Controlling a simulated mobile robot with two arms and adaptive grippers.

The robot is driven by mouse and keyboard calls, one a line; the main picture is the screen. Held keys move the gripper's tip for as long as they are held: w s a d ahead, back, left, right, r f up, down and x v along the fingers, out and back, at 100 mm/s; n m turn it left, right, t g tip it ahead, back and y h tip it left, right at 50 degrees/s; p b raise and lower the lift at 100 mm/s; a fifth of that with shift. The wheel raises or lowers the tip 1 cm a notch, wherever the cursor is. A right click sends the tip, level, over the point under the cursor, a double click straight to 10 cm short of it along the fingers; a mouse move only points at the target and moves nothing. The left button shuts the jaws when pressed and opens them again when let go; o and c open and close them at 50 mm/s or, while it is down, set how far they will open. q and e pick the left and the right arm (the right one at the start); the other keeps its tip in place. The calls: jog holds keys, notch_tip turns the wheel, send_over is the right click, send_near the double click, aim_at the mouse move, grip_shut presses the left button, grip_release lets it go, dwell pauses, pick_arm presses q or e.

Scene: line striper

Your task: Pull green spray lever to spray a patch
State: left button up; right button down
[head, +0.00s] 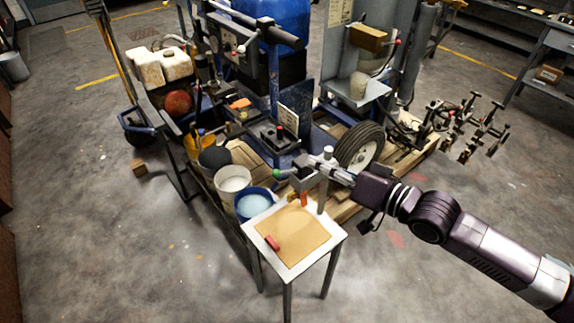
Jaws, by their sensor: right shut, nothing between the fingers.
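The green-tipped lever (279,174) sticks out to the left of a grey spray fixture (305,181) above a small table. The fixture stands by an upright grey post (323,192). A brown square sheet (296,234) lies on the white tabletop below. My right gripper (325,164) reaches in from the right, just beside the fixture's top. It is shut with nothing held, and the green tip is apart from it, to its left. Its fingertips are small and overlap the fixture, so I cannot tell if they touch it. My left gripper is out of view.
A red block (272,243) lies on the brown sheet. Buckets, including a blue one (254,203), stand left of the small table. Behind are a wheel (360,148) and the large machine on a wooden pallet. The floor in front is clear.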

jog(key=p, duration=0.2)
send_over(285, 172)
jog(key=w, duration=0.2)
jog(key=f, duration=0.2)
jog(key=s+f+p, duration=0.1)
jog(key=s+f, duration=0.1)
jog(key=s, duration=0.1)
jog(key=shift+a+f+p, duration=0.1)
jog(key=shift+f+p, duration=0.2)
jog(key=shift+s, duration=0.1)
